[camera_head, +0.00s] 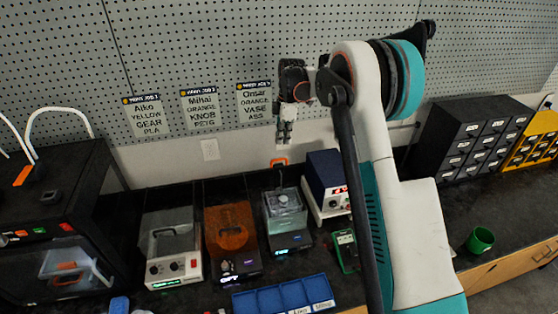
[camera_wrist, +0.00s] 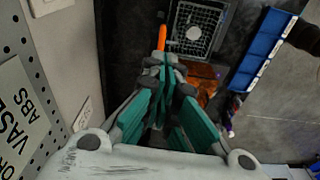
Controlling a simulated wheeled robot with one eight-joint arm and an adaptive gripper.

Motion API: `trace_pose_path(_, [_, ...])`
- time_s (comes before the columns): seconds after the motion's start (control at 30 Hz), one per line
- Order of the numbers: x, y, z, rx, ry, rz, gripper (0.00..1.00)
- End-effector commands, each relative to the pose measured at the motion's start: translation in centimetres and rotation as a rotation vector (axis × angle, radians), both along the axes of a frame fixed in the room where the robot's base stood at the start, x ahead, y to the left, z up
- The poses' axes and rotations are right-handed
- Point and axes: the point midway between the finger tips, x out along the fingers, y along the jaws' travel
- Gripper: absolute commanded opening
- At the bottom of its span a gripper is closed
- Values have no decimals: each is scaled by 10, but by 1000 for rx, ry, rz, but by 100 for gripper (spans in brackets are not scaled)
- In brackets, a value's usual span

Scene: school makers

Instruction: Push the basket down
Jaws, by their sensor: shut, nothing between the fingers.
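The basket (camera_wrist: 209,17) shows in the wrist view as a dark grid in a frame, with a pale rounded piece on it. An orange handle (camera_wrist: 162,38) stands at its left side, just beyond my fingertips. In the head view the orange handle (camera_head: 279,161) sits above a clear-topped machine (camera_head: 285,212); the basket itself is hard to make out there. My gripper (camera_head: 284,142) points down just above the handle, shut and empty. It also shows in the wrist view (camera_wrist: 167,62). Whether it touches the handle I cannot tell.
An orange-lidded machine (camera_head: 232,240) and a grey-lidded one (camera_head: 172,245) stand to the left. A blue and white box (camera_head: 327,180) stands close on the right. A blue tray (camera_head: 285,297) lies in front. The pegboard wall (camera_head: 200,60) is close behind my gripper.

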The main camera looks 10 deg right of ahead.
Motion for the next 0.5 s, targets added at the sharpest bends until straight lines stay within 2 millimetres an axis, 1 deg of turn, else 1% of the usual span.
trace_pose_path(0.17, [0,1,-10,0,0,0,0])
trace_pose_path(0.27, [0,2,-20,0,0,0,0])
trace_pose_path(0.5, [0,5,-50,0,0,-1,0])
